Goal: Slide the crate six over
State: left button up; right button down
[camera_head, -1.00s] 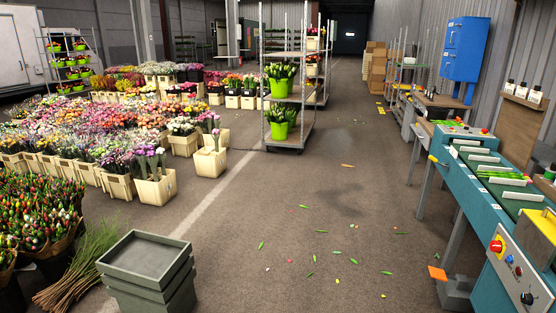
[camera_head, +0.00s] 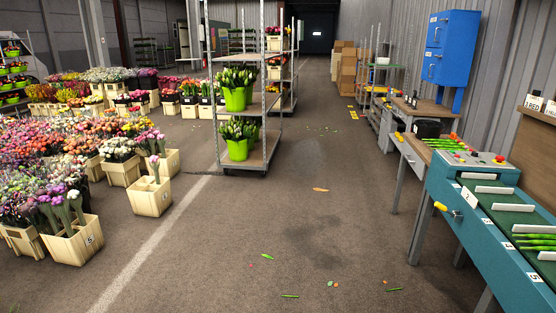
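A pale wooden crate (camera_head: 66,249) with pink and white flowers stands on the floor at the lower left. Its front bears a small dark mark that looks like a 6. Another pale crate (camera_head: 151,197) with a few pale purple flowers stands behind it to the right, near the white floor line. A third crate (camera_head: 121,172) with white flowers is behind that one. Any marks on these two are too small to read. Neither of my grippers is in view.
A wheeled rack (camera_head: 246,168) with green buckets of tulips stands behind the crates, in the middle left. A teal conveyor machine (camera_head: 480,235) with numbered slots runs along the right. The floor (camera_head: 270,235) between is open, with scattered leaves.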

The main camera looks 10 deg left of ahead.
aim_at(145, 199)
jog(key=i+j+u, duration=0.15)
jog(key=i+u, duration=0.15)
jog(key=i, duration=0.3)
jog(key=i+u, duration=0.25)
jog(key=i, duration=0.3)
jog(key=i+l+u, duration=0.1)
jog(key=i+u, duration=0.2)
jog(key=i, duration=0.3)
jog(key=i+l+u, duration=0.25)
jog(key=i, duration=0.3)
jog(key=i+u, duration=0.2)
jog(key=i, duration=2.75)
